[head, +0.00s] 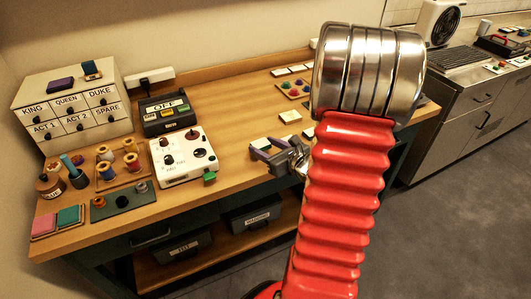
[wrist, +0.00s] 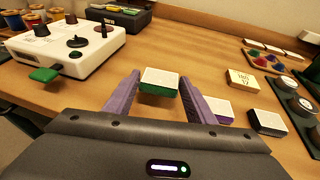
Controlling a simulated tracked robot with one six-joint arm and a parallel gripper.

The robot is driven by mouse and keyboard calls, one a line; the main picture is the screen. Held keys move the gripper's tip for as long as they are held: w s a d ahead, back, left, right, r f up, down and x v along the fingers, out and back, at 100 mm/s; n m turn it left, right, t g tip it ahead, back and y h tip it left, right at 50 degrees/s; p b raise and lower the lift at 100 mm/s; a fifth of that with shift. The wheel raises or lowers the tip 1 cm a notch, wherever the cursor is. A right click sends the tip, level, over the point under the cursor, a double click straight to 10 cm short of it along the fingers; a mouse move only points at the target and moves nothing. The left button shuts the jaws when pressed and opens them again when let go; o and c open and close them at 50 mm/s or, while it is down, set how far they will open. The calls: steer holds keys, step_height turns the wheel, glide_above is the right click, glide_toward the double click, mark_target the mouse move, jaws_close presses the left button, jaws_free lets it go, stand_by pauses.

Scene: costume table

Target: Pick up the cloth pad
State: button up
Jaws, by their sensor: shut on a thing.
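A small pad with a white top and green sides (wrist: 160,79) sits between the two purple fingers of my gripper (wrist: 162,88) in the wrist view. My gripper is shut on it, over the wooden table. In the head view my gripper (head: 262,150) is near the table's front edge, and the pad's pale top (head: 261,143) shows beside the fingers. Whether the pad touches the table is unclear. The label cloth pad is not readable on it.
A white box with knobs (head: 180,156) stands left of my gripper. A white-topped purple block (wrist: 220,108) lies close to the right finger, with a white-topped black block (wrist: 267,122) beyond. Bare wood lies behind the pad.

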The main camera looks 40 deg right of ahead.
step_height(320, 180, up, 6)
stand_by(0.4)
steer(key=shift+r, duration=0.1)
stand_by(0.5)
